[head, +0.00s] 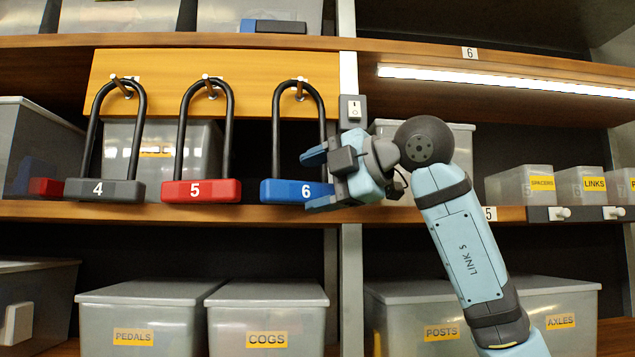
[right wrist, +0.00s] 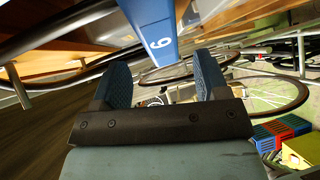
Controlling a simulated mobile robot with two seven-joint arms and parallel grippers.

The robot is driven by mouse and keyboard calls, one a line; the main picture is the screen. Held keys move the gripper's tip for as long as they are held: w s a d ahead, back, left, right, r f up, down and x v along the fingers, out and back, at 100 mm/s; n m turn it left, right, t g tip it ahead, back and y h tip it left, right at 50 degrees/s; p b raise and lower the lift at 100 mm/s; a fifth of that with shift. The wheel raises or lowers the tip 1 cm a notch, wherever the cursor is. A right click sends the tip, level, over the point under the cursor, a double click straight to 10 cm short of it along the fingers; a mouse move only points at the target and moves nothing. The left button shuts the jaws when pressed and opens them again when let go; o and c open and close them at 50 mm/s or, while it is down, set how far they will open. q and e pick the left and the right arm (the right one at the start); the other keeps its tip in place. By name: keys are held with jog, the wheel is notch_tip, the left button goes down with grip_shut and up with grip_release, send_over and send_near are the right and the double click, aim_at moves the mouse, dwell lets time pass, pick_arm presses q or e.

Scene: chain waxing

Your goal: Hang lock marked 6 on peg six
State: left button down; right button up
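The lock marked 6 (head: 284,192) has a blue body and a black shackle. It hangs upright, its shackle looped over the right-hand peg (head: 300,86) on the wooden board. My right gripper (head: 317,178) is at the right end of the blue body, with its fingers spread. In the right wrist view, the blue body with its 6 (right wrist: 152,30) shows between and beyond the open fingers (right wrist: 162,78), and neither finger appears closed on it. My left gripper is not in view.
The lock marked 4 (head: 104,190) and the red lock marked 5 (head: 201,190) hang on pegs to the left on the same board (head: 255,65). A metal upright with a switch (head: 353,110) stands right of the board. Lidded bins fill the shelves above, behind and below.

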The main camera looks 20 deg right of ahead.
jog(key=shift+f, duration=0.15)
jog(key=shift+s+d, duration=0.1)
jog(key=b+v, duration=0.2)
jog(key=v, duration=1.1)
jog(key=shift+s+r, duration=0.25)
jog(key=shift+f, duration=0.1)
